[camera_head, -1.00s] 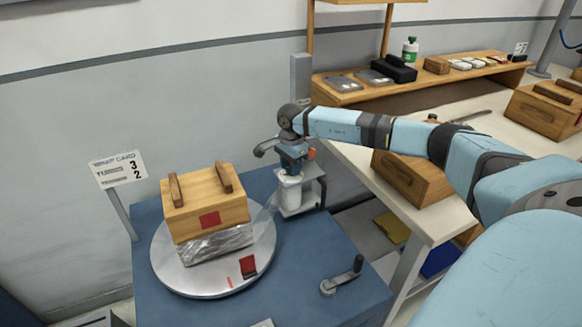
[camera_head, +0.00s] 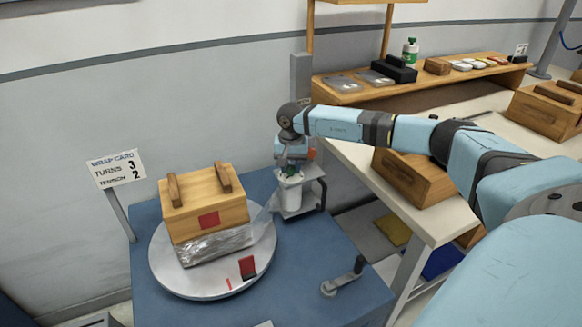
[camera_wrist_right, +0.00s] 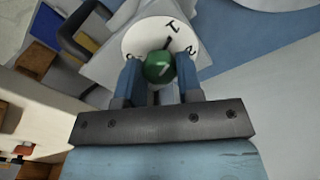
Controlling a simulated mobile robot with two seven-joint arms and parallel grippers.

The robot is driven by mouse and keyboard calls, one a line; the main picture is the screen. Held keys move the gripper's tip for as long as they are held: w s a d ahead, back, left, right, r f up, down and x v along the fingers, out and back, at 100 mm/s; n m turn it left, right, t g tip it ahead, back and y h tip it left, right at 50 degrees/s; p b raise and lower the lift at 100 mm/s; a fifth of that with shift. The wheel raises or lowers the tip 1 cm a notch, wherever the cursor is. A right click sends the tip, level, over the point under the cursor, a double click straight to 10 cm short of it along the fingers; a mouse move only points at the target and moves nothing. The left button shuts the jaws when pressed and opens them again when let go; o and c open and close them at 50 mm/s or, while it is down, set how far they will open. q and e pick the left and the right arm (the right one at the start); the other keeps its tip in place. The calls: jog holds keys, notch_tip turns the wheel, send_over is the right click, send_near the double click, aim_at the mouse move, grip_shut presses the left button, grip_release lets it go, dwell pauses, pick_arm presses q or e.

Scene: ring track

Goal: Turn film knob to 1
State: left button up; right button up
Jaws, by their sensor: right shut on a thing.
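The film knob (camera_wrist_right: 159,67) is a green round knob on a white dial (camera_wrist_right: 150,38) in the right wrist view. A dark mark runs from the knob's upper side toward a figure that looks like 1; a 2 is to its right, and a figure at left is partly hidden. My right gripper (camera_wrist_right: 160,82) is shut on the knob, one blue finger on each side. In the head view, the right gripper (camera_head: 291,165) points down onto the white film roll (camera_head: 289,191). My left gripper is not in view.
A wooden crate (camera_head: 204,205) wrapped in film sits on a grey turntable (camera_head: 181,284) on the blue base. A crank (camera_head: 343,278) stands at front right. The wrap card (camera_head: 118,168) reads turns 3, tension 2. A workbench (camera_head: 427,222) stands right.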

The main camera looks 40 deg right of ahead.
aim_at(291, 168)
jog(key=shift+n, duration=0.6)
jog(key=o, duration=0.9)
pick_arm(q)
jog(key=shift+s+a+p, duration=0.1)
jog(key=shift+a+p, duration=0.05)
jog(key=shift+p, duration=0.5)
pick_arm(e)
notch_tip(291, 168, up, 14)
jog(key=shift+f, duration=0.1)
